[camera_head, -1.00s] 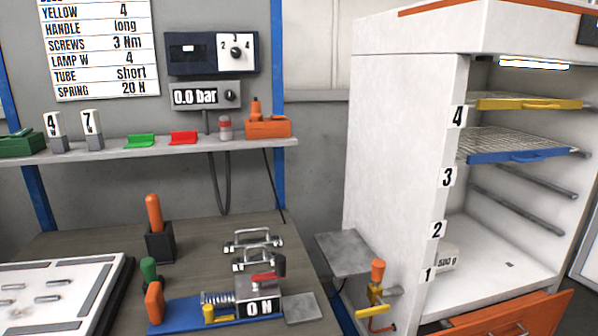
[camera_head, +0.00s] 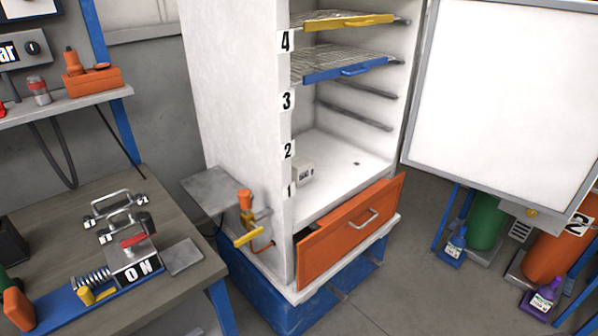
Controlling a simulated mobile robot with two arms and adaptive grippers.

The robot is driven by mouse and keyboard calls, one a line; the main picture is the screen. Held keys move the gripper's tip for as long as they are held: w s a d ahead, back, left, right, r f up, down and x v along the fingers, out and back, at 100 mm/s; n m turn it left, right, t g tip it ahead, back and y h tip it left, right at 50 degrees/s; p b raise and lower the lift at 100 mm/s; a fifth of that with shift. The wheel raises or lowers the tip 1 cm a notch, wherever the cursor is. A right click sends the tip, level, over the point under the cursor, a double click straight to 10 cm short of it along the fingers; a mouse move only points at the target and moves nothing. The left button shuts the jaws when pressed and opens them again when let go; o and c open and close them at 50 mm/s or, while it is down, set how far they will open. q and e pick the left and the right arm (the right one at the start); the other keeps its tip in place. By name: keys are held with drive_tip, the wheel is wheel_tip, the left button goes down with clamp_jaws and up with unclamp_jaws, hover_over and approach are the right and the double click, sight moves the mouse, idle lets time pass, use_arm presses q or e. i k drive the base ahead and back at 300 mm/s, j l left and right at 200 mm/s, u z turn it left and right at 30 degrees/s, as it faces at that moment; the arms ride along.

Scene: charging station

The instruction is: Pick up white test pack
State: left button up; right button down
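A small white block with dark lettering (camera_head: 304,173), which looks like the white test pack, sits on the floor of the open white cabinet (camera_head: 235,100). It is near the cabinet's front left edge, beside the 1 and 2 labels. The left wall's front edge partly hides it. Its lettering is too small to read now. Neither of my grippers is in view.
A yellow-handled rack (camera_head: 348,22) and a blue-handled rack (camera_head: 350,68) sit above. The orange drawer (camera_head: 350,232) below is partly open. The cabinet door (camera_head: 505,95) stands open at right. A side shelf (camera_head: 212,190) and orange-handled valve (camera_head: 246,200) stick out at left.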

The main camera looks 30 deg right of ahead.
sight(303, 169)
drive_tip(key=i+l, duration=0.1)
drive_tip(key=l, duration=0.3)
drive_tip(key=i+l+z, duration=0.15)
drive_tip(key=l, duration=0.25)
drive_tip(key=i+l, duration=0.1)
drive_tip(key=l, duration=0.25)
drive_tip(key=i+l+z, duration=0.15)
drive_tip(key=l, duration=0.25)
drive_tip(key=i+l, duration=0.15)
drive_tip(key=l, duration=0.2)
drive_tip(key=z, duration=0.05)
